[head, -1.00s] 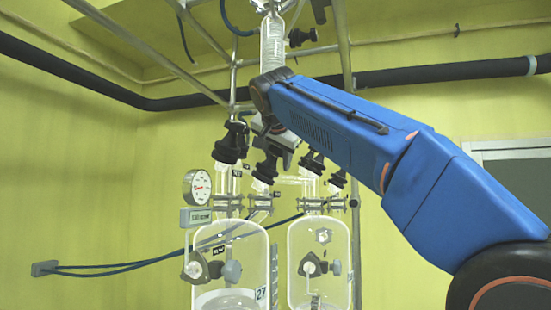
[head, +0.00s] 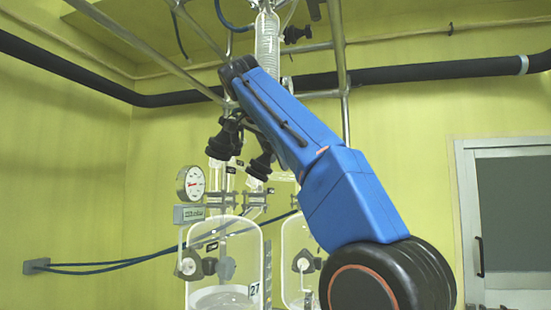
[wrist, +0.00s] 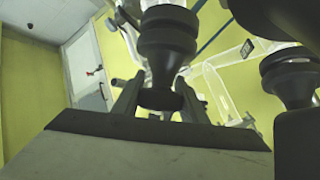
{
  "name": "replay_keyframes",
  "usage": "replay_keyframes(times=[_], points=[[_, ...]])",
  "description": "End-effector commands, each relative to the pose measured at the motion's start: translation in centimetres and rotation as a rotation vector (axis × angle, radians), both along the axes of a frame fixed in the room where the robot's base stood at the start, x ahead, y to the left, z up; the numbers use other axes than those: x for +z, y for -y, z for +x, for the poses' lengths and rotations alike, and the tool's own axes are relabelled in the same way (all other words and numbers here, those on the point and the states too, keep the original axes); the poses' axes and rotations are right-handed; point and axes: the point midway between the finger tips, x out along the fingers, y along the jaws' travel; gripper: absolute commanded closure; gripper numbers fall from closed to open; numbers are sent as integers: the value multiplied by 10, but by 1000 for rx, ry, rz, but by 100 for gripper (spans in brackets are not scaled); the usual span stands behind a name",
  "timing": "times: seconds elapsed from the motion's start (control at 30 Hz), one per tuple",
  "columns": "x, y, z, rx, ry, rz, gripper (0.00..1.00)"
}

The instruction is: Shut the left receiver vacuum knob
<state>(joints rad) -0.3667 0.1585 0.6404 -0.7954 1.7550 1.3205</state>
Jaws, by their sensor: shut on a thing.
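In the wrist view, a ribbed black knob (wrist: 165,45) sits between the two fingers of my gripper (wrist: 158,100), which is shut on its narrow lower end. A second black knob (wrist: 292,78) stands apart at the right of that view. In the head view, two black knobs, one at the left (head: 224,140) and one lower and to the right (head: 262,164), top the glassware under my blue arm. My gripper is hidden behind the arm there. I cannot tell from the head view which knob it holds.
Glass vessels (head: 226,265) stand below the knobs, with a round gauge (head: 190,184) at their left. Metal frame rods (head: 341,60) and a coil condenser (head: 267,40) rise close to my arm. A grey door (head: 510,215) is at the right, beyond open space.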

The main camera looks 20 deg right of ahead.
Motion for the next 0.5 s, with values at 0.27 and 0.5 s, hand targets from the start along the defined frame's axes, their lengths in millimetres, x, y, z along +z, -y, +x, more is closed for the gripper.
replay_keyframes(times=[0.27,0.5], points=[[-2,0,1,-2,-7,1,84],[-2,0,0,-2,-6,1,43]])
